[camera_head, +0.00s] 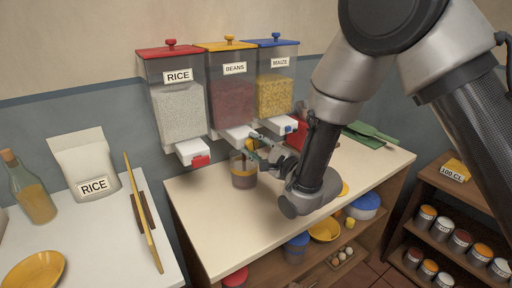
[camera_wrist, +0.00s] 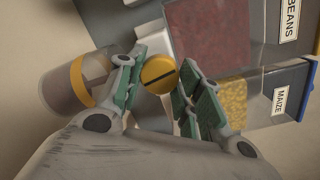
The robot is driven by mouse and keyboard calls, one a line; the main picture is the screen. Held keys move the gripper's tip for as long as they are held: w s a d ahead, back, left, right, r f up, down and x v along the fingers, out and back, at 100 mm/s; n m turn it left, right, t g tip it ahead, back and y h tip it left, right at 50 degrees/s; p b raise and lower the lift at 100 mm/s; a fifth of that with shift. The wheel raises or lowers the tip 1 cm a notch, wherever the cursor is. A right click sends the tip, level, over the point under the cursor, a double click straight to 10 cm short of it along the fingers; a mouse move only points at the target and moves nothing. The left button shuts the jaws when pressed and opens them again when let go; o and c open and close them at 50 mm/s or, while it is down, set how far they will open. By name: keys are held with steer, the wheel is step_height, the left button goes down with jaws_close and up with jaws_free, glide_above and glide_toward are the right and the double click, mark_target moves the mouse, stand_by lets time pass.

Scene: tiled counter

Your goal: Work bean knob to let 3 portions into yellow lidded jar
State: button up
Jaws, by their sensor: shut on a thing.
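The beans dispenser (camera_head: 232,98) is the middle one of three on the wall, with a yellow lid, a BEANS label and reddish-brown beans inside. Its round yellow knob (camera_wrist: 158,73), with a dark slot across it, sits between the green pads of my gripper (camera_wrist: 160,84) in the wrist view. My gripper (camera_head: 256,150) is shut on this knob; the fingers mostly hide it in the head view. A clear jar with a yellow band (camera_head: 243,180) stands on the counter below the beans spout, with brownish contents. It also shows beside my fingers in the wrist view (camera_wrist: 65,88).
The rice dispenser (camera_head: 180,105) and maize dispenser (camera_head: 275,92) flank the beans. A green scoop (camera_head: 371,132) lies at the counter's back right. A side table (camera_head: 110,235) at left holds a rice bag and bottle. The front of the counter (camera_head: 225,235) is clear.

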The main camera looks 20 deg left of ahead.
steer(key=shift+d+f+m, duration=0.1)
steer(key=shift+m, duration=1)
steer(key=o, duration=1)
steer(key=shift+o, duration=0.2)
steer(key=v, duration=0.7)
steer(key=shift+d, duration=0.2)
steer(key=shift+s, duration=0.15)
